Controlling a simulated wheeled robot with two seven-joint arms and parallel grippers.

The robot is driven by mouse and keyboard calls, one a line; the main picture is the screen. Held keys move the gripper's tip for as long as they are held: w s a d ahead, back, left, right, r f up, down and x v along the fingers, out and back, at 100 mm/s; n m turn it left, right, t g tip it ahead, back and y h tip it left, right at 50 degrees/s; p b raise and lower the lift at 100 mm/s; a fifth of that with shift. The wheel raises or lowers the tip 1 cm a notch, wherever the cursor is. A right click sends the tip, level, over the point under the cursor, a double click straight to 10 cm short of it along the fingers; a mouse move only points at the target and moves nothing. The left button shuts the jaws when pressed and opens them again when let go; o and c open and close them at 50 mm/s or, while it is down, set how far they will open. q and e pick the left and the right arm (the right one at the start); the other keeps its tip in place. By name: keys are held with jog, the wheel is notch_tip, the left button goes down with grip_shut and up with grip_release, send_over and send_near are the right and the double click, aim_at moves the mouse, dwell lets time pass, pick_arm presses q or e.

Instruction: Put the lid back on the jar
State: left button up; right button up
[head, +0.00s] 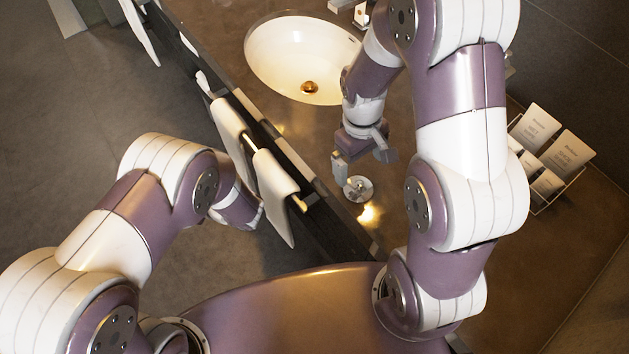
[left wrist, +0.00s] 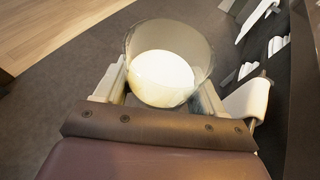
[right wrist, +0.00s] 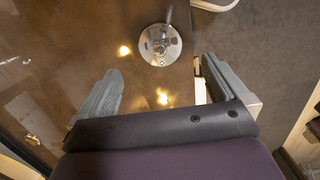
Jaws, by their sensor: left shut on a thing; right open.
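The lid (head: 358,189), a round shiny disc with a knob, lies on the brown counter near its front edge. It also shows in the right wrist view (right wrist: 160,45), ahead of the fingertips. My right gripper (head: 363,160) is open and empty above the counter, close to the lid; its spread fingers show in the right wrist view (right wrist: 163,85). My left gripper (left wrist: 164,88) is shut on the jar (left wrist: 168,65), a clear open-topped glass with white contents. It holds the jar over the floor, off the counter. In the head view the jar and left fingers are hidden.
White towels (head: 272,185) hang on a rail along the counter's front, right beside my left wrist. A round white sink (head: 300,55) lies behind the lid. A wire rack of cards (head: 548,150) stands at the right. The counter around the lid is clear.

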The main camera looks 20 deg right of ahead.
aim_at(359, 183)
pick_arm(q)
jog(key=shift+r, duration=0.1)
pick_arm(e)
jog(key=shift+s+d+f, duration=0.1)
jog(key=shift+f, duration=0.85)
jog(key=shift+f, duration=0.1)
pick_arm(q)
jog(key=shift+r, duration=0.2)
pick_arm(e)
jog(key=f, duration=0.5)
jog(key=shift+s, duration=0.3)
jog(key=c, duration=1.2)
jog(key=shift+r, duration=0.15)
